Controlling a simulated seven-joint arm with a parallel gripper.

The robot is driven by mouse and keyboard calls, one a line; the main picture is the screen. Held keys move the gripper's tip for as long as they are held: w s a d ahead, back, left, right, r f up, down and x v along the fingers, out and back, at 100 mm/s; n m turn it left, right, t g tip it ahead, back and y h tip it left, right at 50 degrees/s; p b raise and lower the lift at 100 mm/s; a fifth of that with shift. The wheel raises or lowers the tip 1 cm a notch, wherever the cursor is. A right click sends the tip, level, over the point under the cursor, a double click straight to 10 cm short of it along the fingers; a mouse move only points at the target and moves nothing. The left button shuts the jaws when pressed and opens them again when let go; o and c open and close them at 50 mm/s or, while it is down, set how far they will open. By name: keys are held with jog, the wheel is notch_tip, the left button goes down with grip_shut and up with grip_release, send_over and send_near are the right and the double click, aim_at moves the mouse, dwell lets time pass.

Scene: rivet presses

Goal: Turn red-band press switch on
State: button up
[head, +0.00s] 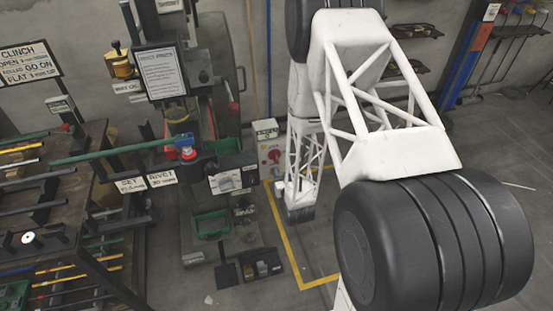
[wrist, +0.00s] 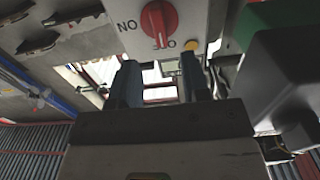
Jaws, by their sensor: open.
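In the wrist view a red rotary switch knob (wrist: 158,22) sits on a light grey panel (wrist: 115,22). Lettering that reads "NO", perhaps an upside-down "ON", is left of the knob, and a small yellow button (wrist: 190,45) is at its lower right. My gripper (wrist: 160,70) is open and empty, its two dark fingers spread below the knob and apart from it in the picture. A press (head: 182,105) stands left of centre there.
A pale panel with red parts (head: 273,156) stands right of the press. A rack (head: 62,200) of rods is at the left, with a green bar (head: 110,152) reaching toward the press. A dark box (wrist: 285,75) is right of my fingers. Yellow-marked floor (head: 290,255) is open.

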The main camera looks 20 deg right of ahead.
aim_at(277, 159)
jog(key=shift+w, duration=3.8)
grip_shut()
jog(key=shift+m, duration=0.4)
jog(key=m, duration=0.5)
jog(key=shift+d, duration=0.1)
jog(key=m, duration=0.6)
jog(key=shift+d+f, duration=0.1)
jog(key=shift+f, duration=0.05)
